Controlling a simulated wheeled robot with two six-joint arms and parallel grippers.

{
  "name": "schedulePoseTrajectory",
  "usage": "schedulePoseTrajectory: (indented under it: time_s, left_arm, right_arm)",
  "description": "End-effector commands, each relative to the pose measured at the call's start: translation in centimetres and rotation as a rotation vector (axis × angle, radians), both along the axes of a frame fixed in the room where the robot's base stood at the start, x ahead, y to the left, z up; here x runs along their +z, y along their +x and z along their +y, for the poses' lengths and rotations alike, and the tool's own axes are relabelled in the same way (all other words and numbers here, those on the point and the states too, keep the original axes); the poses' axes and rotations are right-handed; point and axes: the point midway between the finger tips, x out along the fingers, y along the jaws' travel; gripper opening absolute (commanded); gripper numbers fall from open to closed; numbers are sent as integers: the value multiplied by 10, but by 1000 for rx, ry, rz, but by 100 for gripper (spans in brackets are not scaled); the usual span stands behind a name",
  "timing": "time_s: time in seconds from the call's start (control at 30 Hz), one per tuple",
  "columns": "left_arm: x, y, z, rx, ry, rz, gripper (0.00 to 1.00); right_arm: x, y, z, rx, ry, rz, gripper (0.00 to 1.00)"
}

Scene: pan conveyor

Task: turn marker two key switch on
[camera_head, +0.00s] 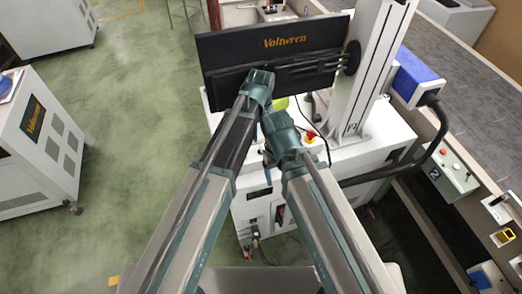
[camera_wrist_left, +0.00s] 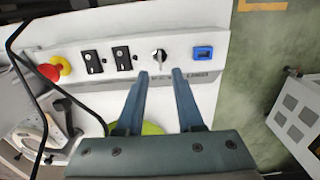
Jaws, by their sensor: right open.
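In the left wrist view a silver key switch (camera_wrist_left: 159,55) sits on the white panel, right of two black rocker-like switches (camera_wrist_left: 106,60) and left of a small blue display (camera_wrist_left: 203,52). My left gripper (camera_wrist_left: 159,73) is open, with its two fingertips just below and to either side of the key switch. Nothing is between the fingers, and I cannot tell whether they touch the panel. In the head view my left gripper (camera_head: 261,76) is in front of the monitor and hides the panel behind it. My right gripper (camera_head: 272,114) is open, lower down; its fingertips are hard to make out.
A red emergency button (camera_wrist_left: 49,72) is at the panel's left; it also shows in the head view (camera_head: 310,135). A black monitor (camera_head: 225,60) stands above the white cabinet (camera_head: 350,155). A white column (camera_head: 368,70) is to the right. A yellow-green object (camera_wrist_left: 152,129) is partly behind my gripper.

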Motion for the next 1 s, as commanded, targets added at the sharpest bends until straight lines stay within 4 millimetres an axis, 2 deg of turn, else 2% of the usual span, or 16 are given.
schedulePoseTrajectory:
  time_s: [0.03, 0.33, 0.5, 0.77, 0.97, 1.0]
  left_arm:
    - [-15, 0, 0, 0, 0, 0, 36]
    - [-52, 0, 0, 0, 0, 0, 36]
    - [-59, 0, 0, 0, 0, 0, 36]
    - [-58, 0, 0, 0, 0, 0, 36]
    - [-58, 0, 0, 0, 0, 0, 2]
    - [-58, 0, 0, 0, 0, 0, 0]
  right_arm:
    - [-15, 0, 0, 0, 0, 0, 79]
    - [-52, 0, 0, 0, 0, 0, 79]
    - [-59, 0, 0, 0, 0, 0, 79]
    - [-58, 0, 0, 0, 0, 0, 79]
    - [-58, 0, 0, 0, 0, 0, 79]
    - [-58, 0, 0, 0, 0, 0, 79]
